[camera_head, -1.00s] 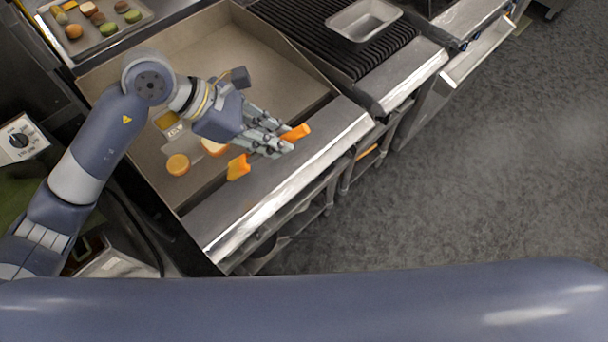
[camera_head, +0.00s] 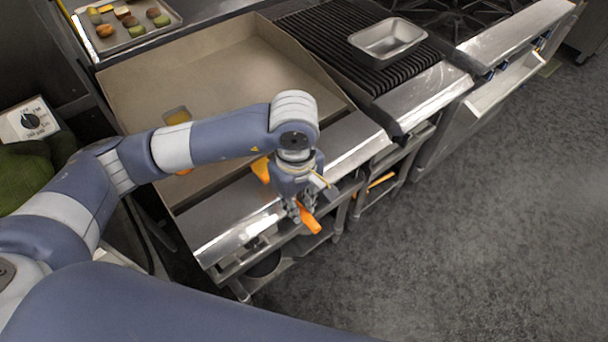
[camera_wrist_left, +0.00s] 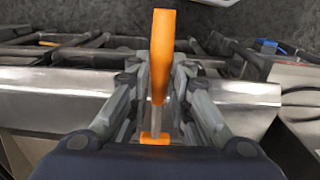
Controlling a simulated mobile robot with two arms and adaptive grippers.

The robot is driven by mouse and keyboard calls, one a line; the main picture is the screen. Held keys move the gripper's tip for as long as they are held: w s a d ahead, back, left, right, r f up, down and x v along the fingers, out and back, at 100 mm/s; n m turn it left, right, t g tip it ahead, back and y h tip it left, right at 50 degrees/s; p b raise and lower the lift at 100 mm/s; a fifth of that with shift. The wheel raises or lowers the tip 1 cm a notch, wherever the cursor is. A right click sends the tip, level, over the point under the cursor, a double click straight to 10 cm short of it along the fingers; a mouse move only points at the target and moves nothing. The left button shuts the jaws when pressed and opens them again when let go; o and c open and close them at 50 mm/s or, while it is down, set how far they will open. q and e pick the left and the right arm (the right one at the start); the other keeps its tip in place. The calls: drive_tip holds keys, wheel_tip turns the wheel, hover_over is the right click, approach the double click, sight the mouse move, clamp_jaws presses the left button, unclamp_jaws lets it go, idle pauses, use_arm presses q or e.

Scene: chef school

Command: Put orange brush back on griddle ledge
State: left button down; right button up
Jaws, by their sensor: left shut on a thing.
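The orange brush (camera_head: 309,221) is held in the fingers of my left gripper (camera_head: 301,208), which is shut on it and points downward. In the head view the brush appears just past the front edge of the griddle ledge (camera_head: 225,232). In the left wrist view the orange handle (camera_wrist_left: 163,50) stands out between the fingers (camera_wrist_left: 160,105), its far end seen against the floor, with the steel ledge (camera_wrist_left: 55,90) crossing behind. The brush's other end is largely hidden by the gripper. My right gripper is not in view.
The griddle plate (camera_head: 225,70) is mostly bare, with an orange piece (camera_head: 262,168) near its front, partly behind my arm. A ribbed grill (camera_head: 335,40) holds a metal pan (camera_head: 388,40). A food tray (camera_head: 125,25) is at upper left. Open floor (camera_head: 500,210) lies right.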

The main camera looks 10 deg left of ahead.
use_arm(q)
drive_tip(key=w, duration=0.2)
drive_tip(key=w+p, duration=0.1)
drive_tip(key=w, duration=0.1)
drive_tip(key=w+p, duration=0.1)
drive_tip(key=w, duration=0.2)
drive_tip(key=shift+w+a+f, duration=0.1)
drive_tip(key=shift+a+f, duration=0.25)
drive_tip(key=shift+a, duration=0.05)
drive_tip(key=shift+w+a, duration=0.1)
drive_tip(key=shift+w, duration=0.5)
wheel_tip(320, 180, down, 3)
drive_tip(key=shift+s+r+p, duration=0.1)
drive_tip(key=shift+r+p, duration=0.05)
drive_tip(key=shift+p, duration=0.95)
drive_tip(key=shift+f, duration=0.6)
drive_tip(key=c, duration=1.5)
unclamp_jaws()
drive_tip(key=shift+o, duration=0.2)
